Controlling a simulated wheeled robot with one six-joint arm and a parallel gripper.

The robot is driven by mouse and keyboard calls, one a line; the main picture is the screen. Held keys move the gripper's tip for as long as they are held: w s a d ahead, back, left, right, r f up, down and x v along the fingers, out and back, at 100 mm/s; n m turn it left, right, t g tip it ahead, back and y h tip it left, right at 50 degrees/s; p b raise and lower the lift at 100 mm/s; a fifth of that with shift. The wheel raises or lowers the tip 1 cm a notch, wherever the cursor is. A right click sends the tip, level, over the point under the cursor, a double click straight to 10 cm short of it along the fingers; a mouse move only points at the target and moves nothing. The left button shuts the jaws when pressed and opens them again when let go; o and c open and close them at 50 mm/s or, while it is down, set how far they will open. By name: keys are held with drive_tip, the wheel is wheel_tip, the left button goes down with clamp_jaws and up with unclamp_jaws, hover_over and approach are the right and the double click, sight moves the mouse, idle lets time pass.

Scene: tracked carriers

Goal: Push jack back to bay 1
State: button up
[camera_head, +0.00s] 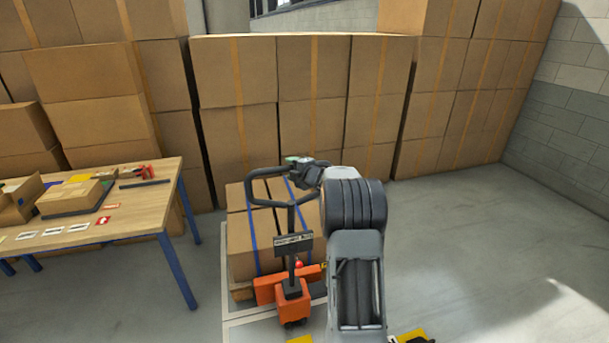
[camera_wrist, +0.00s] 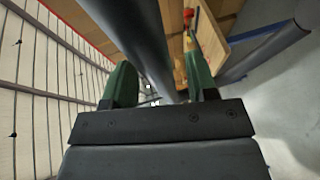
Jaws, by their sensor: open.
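The orange pallet jack (camera_head: 291,303) stands at a pallet loaded with cardboard boxes (camera_head: 240,243) strapped in blue. Its dark upright tiller carries a small label plate (camera_head: 293,243) and a looped handle (camera_head: 254,188). My gripper (camera_head: 297,161) is at the upper right of this loop, and my arm hides part of the jack's right side. In the wrist view my gripper (camera_wrist: 160,85) has its green fingers apart, with a dark handle bar (camera_wrist: 140,40) running between them. The fingers do not appear closed on it. I cannot read a bay number.
Pale floor lines (camera_head: 226,290) run along the pallet's left side. A wooden table (camera_head: 140,205) with blue legs, boxes and tools stands at the left. Tall stacked cartons (camera_head: 235,72) close off the back. Open grey floor (camera_head: 480,250) lies to the right.

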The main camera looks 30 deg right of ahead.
drive_tip(key=s+d+r+b, duration=0.1)
drive_tip(key=s+r+b, duration=0.1)
drive_tip(key=s, duration=1)
drive_tip(key=shift+d+r, duration=0.15)
drive_tip(key=shift+s, duration=0.1)
